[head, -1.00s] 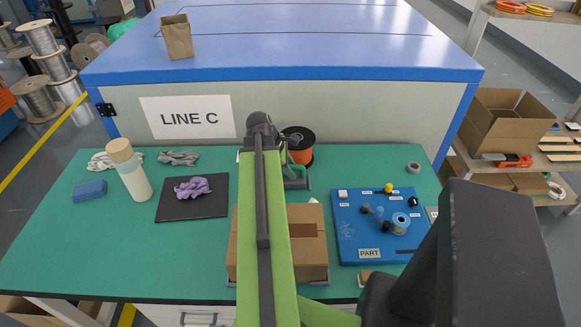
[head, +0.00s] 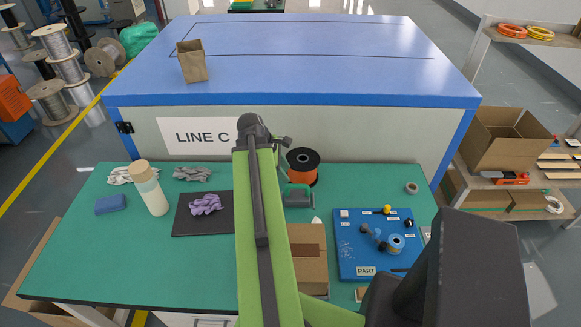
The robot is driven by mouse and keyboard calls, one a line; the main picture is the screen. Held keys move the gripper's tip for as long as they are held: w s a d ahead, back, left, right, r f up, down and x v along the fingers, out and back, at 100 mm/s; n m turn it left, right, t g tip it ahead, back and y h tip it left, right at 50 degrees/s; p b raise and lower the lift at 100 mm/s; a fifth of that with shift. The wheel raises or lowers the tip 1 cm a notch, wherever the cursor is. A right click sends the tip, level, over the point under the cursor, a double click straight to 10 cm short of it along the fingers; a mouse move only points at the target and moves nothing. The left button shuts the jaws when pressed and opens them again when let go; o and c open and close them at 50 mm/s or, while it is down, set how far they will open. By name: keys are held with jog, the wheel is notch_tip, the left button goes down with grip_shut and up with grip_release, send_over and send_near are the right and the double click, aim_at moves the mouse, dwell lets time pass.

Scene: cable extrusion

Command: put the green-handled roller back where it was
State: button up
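A dark and green tool (head: 298,196) shows just right of my arm, at the back of the green table, in front of an orange spool. It may be the green-handled roller, but part of it is hidden behind my arm and I cannot tell whether it is held or lying there. My green arm crosses the middle of the head view and hides what is behind it. My gripper's fingers are hidden, so I cannot see whether they hold anything.
The left front of the table is clear.

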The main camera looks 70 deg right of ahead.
jog(key=shift+w+a+r, duration=0.1)
jog(key=shift+r, duration=0.15)
jog(key=w+a+f+m+t+y, duration=0.1)
jog(key=w+a+f+m+t, duration=0.15)
jog(key=w+a, duration=2.1)
jog(key=w+a+y, duration=0.1)
jog(key=w+a, duration=0.3)
jog(key=a, duration=1)
jog(key=w+a+m+y, duration=0.1)
jog(key=w+a, duration=0.3)
jog(key=a, duration=1.1)
jog(key=shift+a+r+t, duration=0.2)
jog(key=shift+a+t, duration=0.05)
jog(key=shift+t, duration=0.2)
jog(key=shift+s, duration=0.15)
